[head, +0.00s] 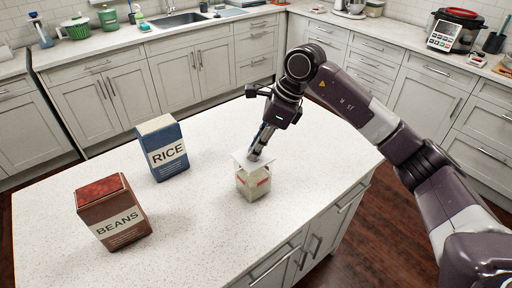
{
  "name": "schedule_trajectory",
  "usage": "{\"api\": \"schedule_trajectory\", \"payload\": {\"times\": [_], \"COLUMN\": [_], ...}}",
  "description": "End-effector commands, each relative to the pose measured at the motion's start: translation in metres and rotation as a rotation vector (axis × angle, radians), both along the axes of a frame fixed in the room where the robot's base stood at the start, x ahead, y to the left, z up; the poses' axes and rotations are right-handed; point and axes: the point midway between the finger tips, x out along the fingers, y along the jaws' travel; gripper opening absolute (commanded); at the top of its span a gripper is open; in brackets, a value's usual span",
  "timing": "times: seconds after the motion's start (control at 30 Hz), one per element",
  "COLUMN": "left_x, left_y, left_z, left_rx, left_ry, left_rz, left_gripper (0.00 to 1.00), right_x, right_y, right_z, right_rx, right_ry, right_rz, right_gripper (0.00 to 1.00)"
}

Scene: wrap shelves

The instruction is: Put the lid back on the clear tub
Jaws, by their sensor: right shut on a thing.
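The clear tub (253,187) stands upright on the island, with pale contents and red marks on its side. A pale, square, flat lid (252,161) is at the top of the tub. My right gripper (257,153) points down from above and is shut on the lid. I cannot tell whether the lid is fully seated on the rim or slightly above it. The fingertips are partly hidden against the lid. My left gripper is not in view.
A blue rice box (163,150) and a brown beans box (112,213) stand on the white island (200,235), left of the tub. The island's right edge is close to the tub. The front middle of the island is clear.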

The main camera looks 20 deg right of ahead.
Motion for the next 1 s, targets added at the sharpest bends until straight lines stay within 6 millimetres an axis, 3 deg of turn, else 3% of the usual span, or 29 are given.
{"api": "schedule_trajectory", "payload": {"times": [0.97, 1.0], "left_x": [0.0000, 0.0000], "left_y": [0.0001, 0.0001], "left_z": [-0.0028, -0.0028], "left_rx": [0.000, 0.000], "left_ry": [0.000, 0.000], "left_rz": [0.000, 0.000], "left_gripper": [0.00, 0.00], "right_x": [0.0003, 0.0003], "right_y": [0.0001, 0.0001], "right_z": [0.0005, 0.0005], "right_rx": [0.000, 0.001], "right_ry": [-0.001, 0.000], "right_rz": [0.000, 0.000], "right_gripper": [0.00, 0.18]}}
